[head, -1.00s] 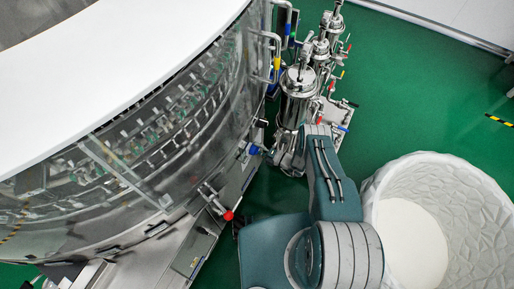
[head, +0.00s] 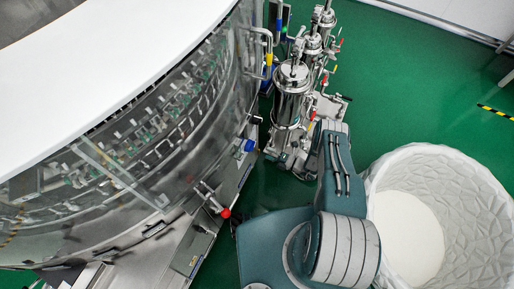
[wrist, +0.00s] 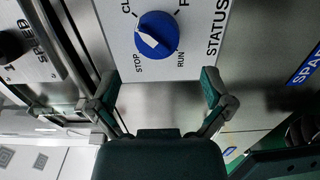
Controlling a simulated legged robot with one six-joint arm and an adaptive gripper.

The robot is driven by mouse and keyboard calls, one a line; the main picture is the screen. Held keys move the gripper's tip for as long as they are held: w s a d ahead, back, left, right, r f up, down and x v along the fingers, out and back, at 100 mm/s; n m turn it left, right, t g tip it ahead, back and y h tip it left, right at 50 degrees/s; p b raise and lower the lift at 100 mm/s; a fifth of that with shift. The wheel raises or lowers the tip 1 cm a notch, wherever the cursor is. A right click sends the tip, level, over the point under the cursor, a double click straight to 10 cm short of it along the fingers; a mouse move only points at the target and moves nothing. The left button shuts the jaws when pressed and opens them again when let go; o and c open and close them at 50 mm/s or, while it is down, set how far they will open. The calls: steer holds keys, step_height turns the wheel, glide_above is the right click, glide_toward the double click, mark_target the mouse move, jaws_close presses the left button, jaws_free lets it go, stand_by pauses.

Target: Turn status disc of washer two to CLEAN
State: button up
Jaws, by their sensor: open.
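In the wrist view, a round blue status disc (wrist: 157,36) with a white pointer sits on a white panel (wrist: 118,38). STOP, RUN and STATUS are legible around it; labels starting CL and F are cut off at the top edge. The pointer faces the left side, toward STOP; its exact angle is hard to tell. My gripper (wrist: 161,86) is open and empty. Its two fingers are just below the disc in the picture, apart from it, one to each side. In the head view, the washer (head: 150,145) fills the left; my gripper cannot be made out there.
A SPEED panel (wrist: 22,50) and a metal bar (wrist: 58,42) lie left of the disc. Steel canisters (head: 292,92) with valves stand beside the washer. A red-knobbed handle (head: 225,213) juts from its side. A large white bin (head: 475,190) stands at right.

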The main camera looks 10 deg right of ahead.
steer(key=v, duration=0.4)
steer(key=shift+s+d, duration=0.1)
steer(key=shift+s, duration=0.05)
stand_by(0.4)
